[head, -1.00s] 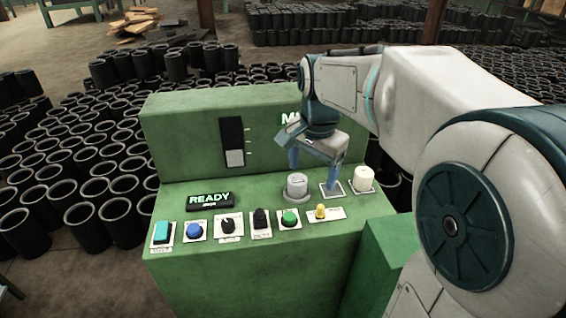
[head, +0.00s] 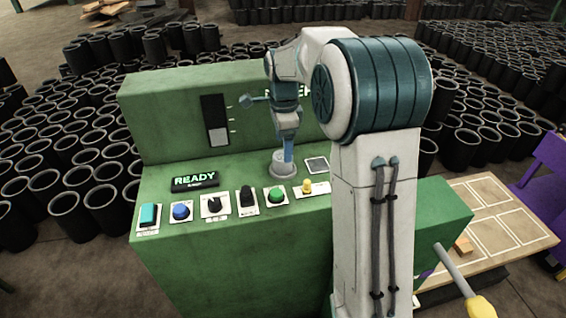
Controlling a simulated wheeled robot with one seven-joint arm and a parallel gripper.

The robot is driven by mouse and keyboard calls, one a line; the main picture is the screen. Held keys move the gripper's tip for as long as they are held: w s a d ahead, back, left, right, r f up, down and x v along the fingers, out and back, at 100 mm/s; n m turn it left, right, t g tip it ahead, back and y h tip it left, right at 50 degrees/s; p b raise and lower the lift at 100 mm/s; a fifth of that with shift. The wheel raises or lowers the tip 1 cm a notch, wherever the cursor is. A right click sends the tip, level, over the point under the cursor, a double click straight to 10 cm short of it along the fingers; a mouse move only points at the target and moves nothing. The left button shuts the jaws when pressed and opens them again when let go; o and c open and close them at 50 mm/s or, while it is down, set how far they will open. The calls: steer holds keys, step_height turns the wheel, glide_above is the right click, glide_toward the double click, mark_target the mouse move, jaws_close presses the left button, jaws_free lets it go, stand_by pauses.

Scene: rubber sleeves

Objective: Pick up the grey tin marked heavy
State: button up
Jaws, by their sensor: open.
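The grey tin (head: 278,161) stands on a round grey seat (head: 283,172) on the green machine's sloping top. Part of it is covered by my gripper, and no lettering on it can be read. My gripper (head: 286,162) points down right at the tin, seen nearly edge-on with blue fingers. It is open; whether the fingers are on both sides of the tin or touching it cannot be told.
A row of controls, including a green button (head: 275,196) and a yellow knob (head: 308,186), runs in front. The panel wall (head: 175,110) rises behind. A lever with a yellow grip (head: 480,306) stands right.

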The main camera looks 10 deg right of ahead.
mark_target(283, 163)
steer(key=shift+w+f+p, duration=0.15)
steer(key=shift+f+p, duration=0.1)
steer(key=shift+f, duration=1.25)
steer(key=shift+w+f+p, duration=0.15)
steer(key=shift+f+p, duration=0.05)
steer(key=shift+f, duration=1.3)
steer(key=c, duration=1.2)
